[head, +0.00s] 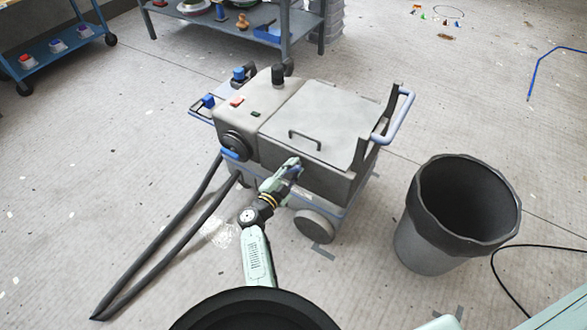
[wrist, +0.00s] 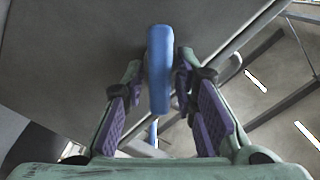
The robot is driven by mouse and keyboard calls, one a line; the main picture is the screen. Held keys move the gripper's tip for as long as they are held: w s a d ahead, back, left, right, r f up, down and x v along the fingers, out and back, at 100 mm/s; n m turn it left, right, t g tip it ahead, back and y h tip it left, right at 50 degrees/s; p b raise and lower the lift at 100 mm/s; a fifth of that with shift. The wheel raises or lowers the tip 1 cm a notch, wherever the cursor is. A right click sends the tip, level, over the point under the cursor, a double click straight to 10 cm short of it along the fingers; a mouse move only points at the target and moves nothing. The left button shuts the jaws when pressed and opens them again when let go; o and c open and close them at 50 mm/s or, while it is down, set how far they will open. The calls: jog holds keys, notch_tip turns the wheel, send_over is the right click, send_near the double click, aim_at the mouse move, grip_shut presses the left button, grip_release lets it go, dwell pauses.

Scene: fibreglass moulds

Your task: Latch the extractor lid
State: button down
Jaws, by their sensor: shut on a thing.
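The extractor is a grey wheeled machine (head: 235,125) in the middle of the head view. Its flat, light grey lid (head: 325,105) lies down on the box and carries a dark bar handle (head: 305,138). My gripper (head: 294,166) is at the near side of the box, below the lid's front edge. In the wrist view, a blue latch lever (wrist: 158,68) stands between the two purple-padded fingers, and my gripper (wrist: 157,88) is shut on it. In the head view the latch is mostly hidden by the fingers, so whether it is fastened cannot be told.
A black-lined bin (head: 428,250) stands right of the extractor. A dark hose (head: 170,238) runs over the floor at left. A blue push handle (head: 400,115) sticks out at the machine's right end. Shelving (head: 285,30) stands behind; the floor at far right is mostly clear.

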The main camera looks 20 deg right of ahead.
jog(key=m, duration=0.3)
jog(key=m+b, duration=0.1)
jog(key=shift+f, duration=0.25)
jog(key=shift+s+f+m+b, duration=0.1)
jog(key=shift+m+b, duration=0.5)
jog(key=shift+m, duration=1.3)
jog(key=c, duration=1.6)
grip_release()
jog(key=shift+o, duration=0.2)
jog(key=shift+r, duration=0.2)
jog(key=r, duration=1)
jog(key=shift+w+a, duration=0.25)
jog(key=shift+s+d, duration=0.1)
